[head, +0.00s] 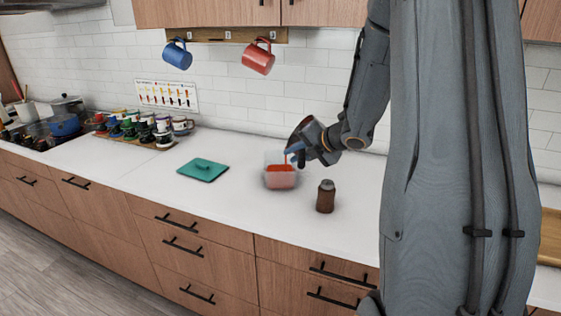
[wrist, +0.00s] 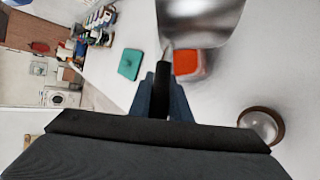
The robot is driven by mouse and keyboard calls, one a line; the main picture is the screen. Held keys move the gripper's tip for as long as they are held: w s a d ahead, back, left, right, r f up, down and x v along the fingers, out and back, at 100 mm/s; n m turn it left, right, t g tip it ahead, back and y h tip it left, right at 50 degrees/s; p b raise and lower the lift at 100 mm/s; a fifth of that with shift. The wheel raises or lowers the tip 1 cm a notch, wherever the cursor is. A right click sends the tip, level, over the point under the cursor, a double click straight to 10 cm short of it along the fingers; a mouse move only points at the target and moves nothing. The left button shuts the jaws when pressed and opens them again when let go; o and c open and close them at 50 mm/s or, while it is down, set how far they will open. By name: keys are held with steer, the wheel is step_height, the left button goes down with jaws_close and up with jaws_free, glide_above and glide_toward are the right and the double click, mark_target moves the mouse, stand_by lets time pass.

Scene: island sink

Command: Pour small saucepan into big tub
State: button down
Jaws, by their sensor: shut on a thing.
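My gripper (wrist: 161,95) is shut on the dark handle of the small saucepan (wrist: 200,20), whose shiny metal body fills the top of the wrist view. In the head view my gripper (head: 296,148) is over the back right of the big tub (head: 280,184); the saucepan is hard to make out there. The tub is a clear, squarish container on the counter with red contents. It also shows in the wrist view (wrist: 205,66), partly behind the saucepan. A thin red streak shows between the gripper area and the tub. The saucepan's inside is hidden.
A brown jar (head: 325,197) stands to the tub's right, near the front. A teal lid (head: 203,170) lies to its left. Several cups (head: 150,131) stand farther left, by the stove. Blue (head: 177,54) and red (head: 258,57) mugs hang above. The counter's front left is clear.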

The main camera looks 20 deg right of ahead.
steer(key=shift+w+a+f+n+g+h+b, duration=0.1)
steer(key=shift+a+f+n+g+h+b, duration=0.15)
steer(key=shift+f+h, duration=0.1)
steer(key=shift+w+a+f+n+g+h+b, duration=0.1)
steer(key=shift+f+n+g+h, duration=0.05)
steer(key=shift+f+g+h, duration=0.15)
stand_by(1.1)
